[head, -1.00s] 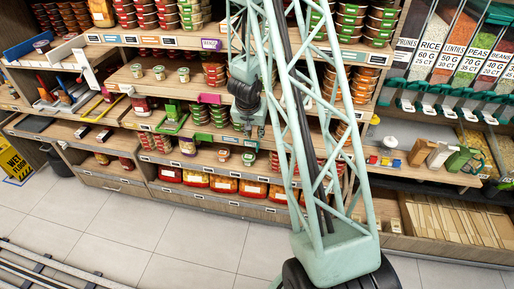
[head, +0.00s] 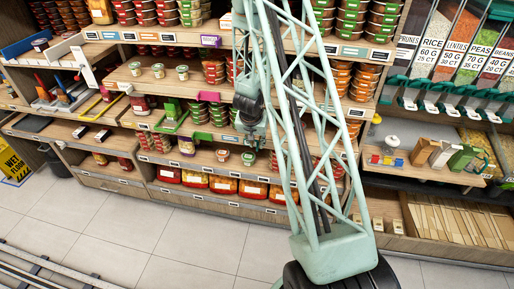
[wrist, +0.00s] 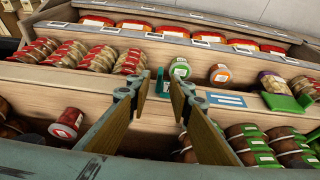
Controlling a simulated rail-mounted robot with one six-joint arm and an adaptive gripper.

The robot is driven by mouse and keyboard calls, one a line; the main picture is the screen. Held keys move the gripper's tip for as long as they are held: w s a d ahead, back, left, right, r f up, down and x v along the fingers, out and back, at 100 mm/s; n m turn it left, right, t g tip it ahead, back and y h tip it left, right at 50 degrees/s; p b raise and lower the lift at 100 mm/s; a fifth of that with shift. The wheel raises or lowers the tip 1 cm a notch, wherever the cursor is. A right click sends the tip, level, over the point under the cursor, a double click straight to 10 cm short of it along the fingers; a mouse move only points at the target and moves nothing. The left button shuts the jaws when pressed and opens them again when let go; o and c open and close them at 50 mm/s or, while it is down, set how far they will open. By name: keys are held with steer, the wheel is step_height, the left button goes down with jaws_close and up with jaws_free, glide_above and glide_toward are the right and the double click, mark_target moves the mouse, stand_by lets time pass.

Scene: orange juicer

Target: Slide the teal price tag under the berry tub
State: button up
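A blue-teal label (wrist: 227,100) is on the shelf edge to the right. A red tub with a white-and-red label (wrist: 66,124) sits left of the fingers and may be the berry tub. No tag is visible under it.
A green-lidded tub (wrist: 180,68) and an orange-lidded tub (wrist: 220,75) stand on the lower shelf beyond the fingers. Stacked tubs (wrist: 262,145) crowd the right, beside a green holder (wrist: 286,101). The floor (head: 190,235) in front is clear.

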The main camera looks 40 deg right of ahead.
steer(key=shift+x, duration=1.7)
jaws_close()
